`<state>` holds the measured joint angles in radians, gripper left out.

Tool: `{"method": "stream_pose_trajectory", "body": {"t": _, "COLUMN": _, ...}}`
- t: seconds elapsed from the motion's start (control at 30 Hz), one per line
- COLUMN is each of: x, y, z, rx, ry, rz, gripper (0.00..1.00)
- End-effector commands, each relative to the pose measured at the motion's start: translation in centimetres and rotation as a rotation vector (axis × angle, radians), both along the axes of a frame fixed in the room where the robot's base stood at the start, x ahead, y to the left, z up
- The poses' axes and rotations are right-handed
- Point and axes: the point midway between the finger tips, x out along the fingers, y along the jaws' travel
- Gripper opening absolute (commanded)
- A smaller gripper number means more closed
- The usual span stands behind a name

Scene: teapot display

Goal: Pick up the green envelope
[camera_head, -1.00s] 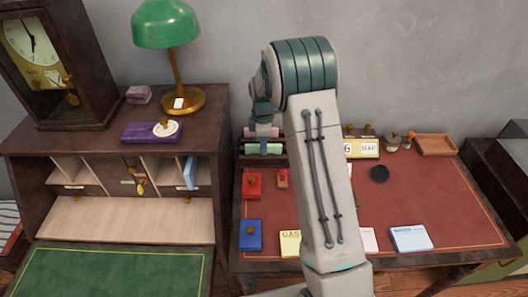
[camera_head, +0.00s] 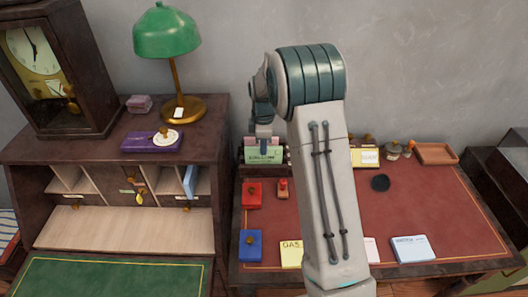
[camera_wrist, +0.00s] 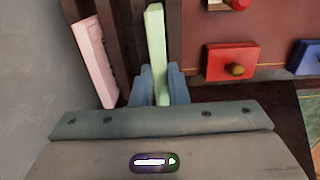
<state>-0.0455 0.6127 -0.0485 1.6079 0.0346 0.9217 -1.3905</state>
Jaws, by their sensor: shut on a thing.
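The green envelope (camera_wrist: 157,45) stands on edge between the blue fingers of my gripper (camera_wrist: 159,86) in the wrist view. The gripper is shut on it. In the head view the green envelope (camera_head: 264,155) shows its face below my gripper (camera_head: 264,146), at the dark rack (camera_head: 242,169) on the back left of the red-topped desk. Whether its lower edge is clear of the rack cannot be told. My arm hides part of the desk.
A pink envelope (camera_wrist: 95,60) stands in the neighbouring slot. A red box (camera_head: 252,194), a red stamp (camera_head: 283,188) and a blue box (camera_head: 250,245) lie on the desk (camera_head: 440,215) in front. The wooden cabinet (camera_head: 110,228) stands close on the left.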

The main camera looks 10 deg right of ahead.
Motion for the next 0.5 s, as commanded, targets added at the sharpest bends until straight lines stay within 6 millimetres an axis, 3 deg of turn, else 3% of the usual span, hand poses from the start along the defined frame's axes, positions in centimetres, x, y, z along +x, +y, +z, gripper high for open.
{"method": "stream_pose_trajectory", "body": {"t": 0.07, "x": -0.2, "y": -0.2, "z": 1.3, "rx": 0.000, "ry": -0.003, "rz": -0.002, "gripper": 0.00}}
{"method": "stream_pose_trajectory", "body": {"t": 0.5, "x": -6.5, "y": -4.2, "z": 5.6, "rx": -0.001, "ry": -0.003, "rz": -0.003, "gripper": 0.00}}
